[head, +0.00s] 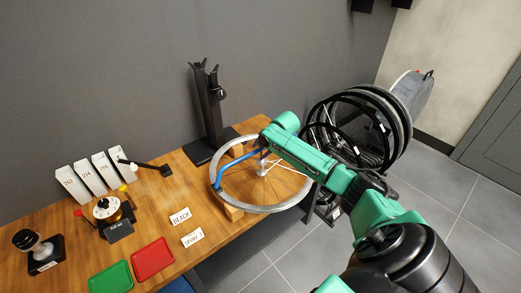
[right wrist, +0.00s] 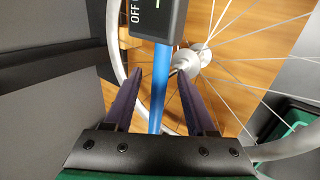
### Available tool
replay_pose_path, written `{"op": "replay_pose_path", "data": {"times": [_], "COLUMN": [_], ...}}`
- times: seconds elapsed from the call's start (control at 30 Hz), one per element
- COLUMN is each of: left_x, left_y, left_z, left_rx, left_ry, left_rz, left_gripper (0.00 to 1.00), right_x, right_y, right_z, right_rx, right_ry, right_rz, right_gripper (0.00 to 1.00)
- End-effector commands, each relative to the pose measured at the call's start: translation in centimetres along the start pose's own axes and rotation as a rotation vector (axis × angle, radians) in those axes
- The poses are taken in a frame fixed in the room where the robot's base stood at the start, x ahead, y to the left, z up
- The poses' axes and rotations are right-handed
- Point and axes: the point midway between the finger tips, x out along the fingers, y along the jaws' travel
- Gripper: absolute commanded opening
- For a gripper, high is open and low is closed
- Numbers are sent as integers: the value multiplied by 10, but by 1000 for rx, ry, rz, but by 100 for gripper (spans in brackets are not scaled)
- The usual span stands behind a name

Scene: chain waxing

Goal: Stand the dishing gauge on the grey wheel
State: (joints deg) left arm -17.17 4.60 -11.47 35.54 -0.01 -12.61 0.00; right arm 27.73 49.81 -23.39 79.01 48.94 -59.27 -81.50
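The grey wheel (head: 290,203) lies flat on wooden blocks at the bench's right end. The blue dishing gauge (head: 233,160) is an arched bar over the wheel's left side, reaching toward the hub. In the right wrist view the gauge is a straight blue bar (right wrist: 156,95) with a dark box marked "OFF" at its top. My right gripper (right wrist: 160,75) is open, one finger on each side of the bar, with gaps on both sides. I cannot tell how deep the bar sits between the fingers. In the head view my arm hides the fingertips. My left gripper is not in view.
A black stand (head: 209,120) rises behind the wheel. Several black wheels (head: 375,125) hang on the right. Green (head: 111,278) and red (head: 153,259) trays, label cards (head: 181,217), white boxes (head: 86,178) and a dial device (head: 107,209) occupy the bench's left and middle.

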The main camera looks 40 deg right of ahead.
Motion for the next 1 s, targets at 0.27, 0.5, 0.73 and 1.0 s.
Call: {"op": "replay_pose_path", "data": {"times": [0.27,0.5,0.73,1.0], "left_x": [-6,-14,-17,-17], "left_y": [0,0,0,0], "left_z": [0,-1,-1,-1], "left_rx": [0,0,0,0], "left_ry": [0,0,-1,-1], "left_rz": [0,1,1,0], "left_gripper": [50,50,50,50], "right_x": [-26,-95,-136,-146], "right_y": [0,0,-1,0], "right_z": [1,1,0,0], "right_rx": [-2,-10,0,0], "right_ry": [-2,-6,-1,0], "right_rz": [0,-4,-3,1], "right_gripper": [57,57,57,57]}}
